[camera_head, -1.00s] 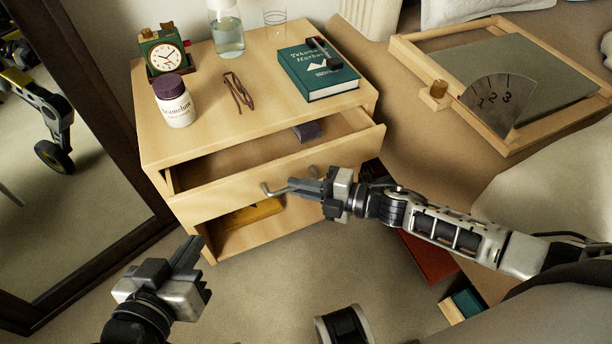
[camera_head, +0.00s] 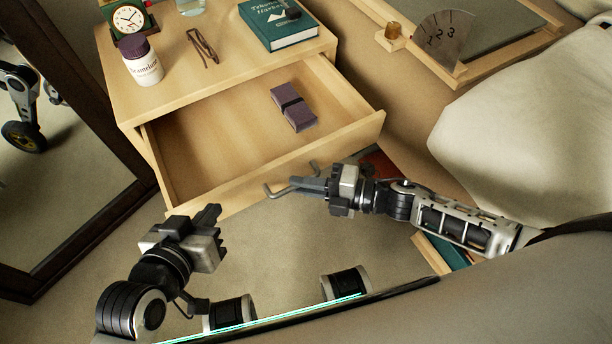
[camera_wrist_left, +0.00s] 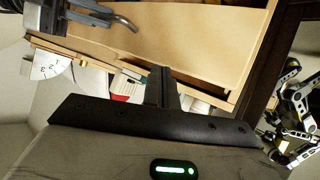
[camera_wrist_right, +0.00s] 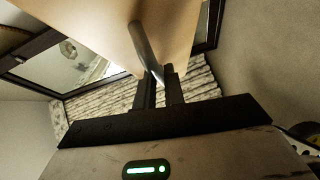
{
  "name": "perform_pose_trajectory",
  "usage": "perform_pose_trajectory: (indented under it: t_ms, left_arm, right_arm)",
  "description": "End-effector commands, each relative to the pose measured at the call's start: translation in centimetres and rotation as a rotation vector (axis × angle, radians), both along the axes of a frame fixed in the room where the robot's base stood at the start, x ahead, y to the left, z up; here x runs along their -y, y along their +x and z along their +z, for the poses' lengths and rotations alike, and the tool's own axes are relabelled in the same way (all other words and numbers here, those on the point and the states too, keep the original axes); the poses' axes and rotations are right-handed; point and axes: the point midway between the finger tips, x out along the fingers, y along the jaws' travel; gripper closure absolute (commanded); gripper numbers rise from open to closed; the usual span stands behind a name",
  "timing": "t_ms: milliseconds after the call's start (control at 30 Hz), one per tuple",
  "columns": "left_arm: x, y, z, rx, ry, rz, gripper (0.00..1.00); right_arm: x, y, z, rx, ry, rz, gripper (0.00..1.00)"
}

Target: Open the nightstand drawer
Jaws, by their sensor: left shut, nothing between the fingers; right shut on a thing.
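The nightstand (camera_head: 165,85) stands at the upper left of the head view. Its top drawer (camera_head: 345,132) is pulled well out, showing a purple item with a dark band (camera_head: 293,108) inside. My right gripper (camera_head: 300,184) is at the drawer front, shut on the metal drawer handle (camera_head: 275,192). In the right wrist view the handle bar (camera_wrist_right: 145,50) runs between the fingertips. My left gripper (camera_head: 212,215) is shut and empty, apart from the drawer, below its left front corner. The left wrist view shows the drawer front (camera_wrist_left: 190,45) and the handle (camera_wrist_left: 105,12).
On the nightstand top are a clock (camera_head: 128,18), a white bottle with a purple cap (camera_head: 142,62), folded glasses (camera_head: 203,46) and a green book (camera_head: 280,25). A dark-framed mirror (camera_head: 70,150) stands left. A bed (camera_head: 530,130) lies right.

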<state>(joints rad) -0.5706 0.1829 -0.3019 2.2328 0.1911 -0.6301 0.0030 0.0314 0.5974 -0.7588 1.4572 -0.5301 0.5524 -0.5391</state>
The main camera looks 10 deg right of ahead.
Motion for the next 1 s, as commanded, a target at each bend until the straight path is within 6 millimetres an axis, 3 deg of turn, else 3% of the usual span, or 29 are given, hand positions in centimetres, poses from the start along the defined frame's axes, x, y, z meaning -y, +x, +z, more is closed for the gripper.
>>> perform_pose_trajectory:
  t_ms: [233, 300, 333, 733, 1000]
  left_arm:
    - [0.0, 0.1, 0.1, 0.004, -0.003, 0.003, 1.0]
    - [0.0, 0.1, 0.2, 0.006, -0.003, 0.003, 1.0]
    - [0.0, 0.1, 0.2, 0.007, -0.004, 0.004, 1.0]
    - [0.0, 0.1, 0.5, 0.011, -0.005, 0.003, 1.0]
    - [-0.2, -0.2, 0.4, -0.021, 0.012, -0.001, 1.0]
  right_arm:
    - [0.1, 0.0, 0.0, 0.002, -0.001, 0.0, 1.0]
    - [0.1, 0.0, 0.0, 0.002, -0.001, -0.001, 0.73]
    - [0.1, 0.0, 0.0, 0.002, -0.001, -0.001, 0.68]
    - [0.8, -0.5, 0.1, -0.001, -0.001, -0.001, 0.68]
    - [5.7, -3.1, 1.0, -0.004, -0.004, -0.002, 0.68]
